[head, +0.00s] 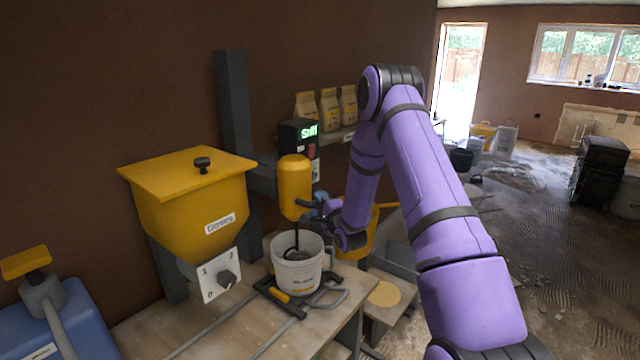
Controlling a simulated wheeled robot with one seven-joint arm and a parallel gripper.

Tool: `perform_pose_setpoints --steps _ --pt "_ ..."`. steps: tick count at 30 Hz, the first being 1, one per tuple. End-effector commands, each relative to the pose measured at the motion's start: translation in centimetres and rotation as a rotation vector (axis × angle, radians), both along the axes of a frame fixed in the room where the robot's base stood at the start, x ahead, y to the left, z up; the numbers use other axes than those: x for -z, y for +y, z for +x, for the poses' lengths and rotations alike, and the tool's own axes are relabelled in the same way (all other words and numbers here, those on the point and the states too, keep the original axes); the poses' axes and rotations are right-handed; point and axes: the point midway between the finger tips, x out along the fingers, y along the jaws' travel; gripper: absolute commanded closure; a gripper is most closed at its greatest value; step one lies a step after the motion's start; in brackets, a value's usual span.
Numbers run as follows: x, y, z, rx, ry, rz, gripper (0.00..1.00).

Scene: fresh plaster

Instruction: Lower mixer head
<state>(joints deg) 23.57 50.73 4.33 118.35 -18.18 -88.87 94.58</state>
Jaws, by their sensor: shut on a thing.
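The mixer head (294,182) is a yellow cylinder on a grey arm from a dark upright column (234,110). Its dark shaft (296,236) points down into a white bucket (298,273) below; the paddle end is partly hidden by the bucket wall. The yellow body is above the rim. My purple arm reaches in from the right. My gripper (318,210) is at the lower right side of the mixer head, shut on its dark side handle (304,203). The fingers are small and partly hidden by my wrist.
The bucket stands in a dark cradle on a wooden bench (150,325). A yellow hopper (195,205) with a dial stands to the left. A control box (298,135) and several bags (328,108) are behind. Another yellow bucket (357,240) is behind my wrist.

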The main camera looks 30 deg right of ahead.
Motion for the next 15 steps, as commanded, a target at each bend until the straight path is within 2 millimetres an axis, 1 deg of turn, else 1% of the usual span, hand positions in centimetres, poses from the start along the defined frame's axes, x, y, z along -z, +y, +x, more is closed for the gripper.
perform_pose_setpoints --steps 1,6,10,15 --pt "1.1 0.0 -0.1 0.001 0.006 0.004 1.0" --pt "3.0 0.0 0.0 0.0 0.003 0.002 1.0" --pt "3.6 0.0 0.0 0.001 0.003 0.001 1.0" --pt "3.9 0.0 -0.1 -0.001 0.005 0.001 1.0"
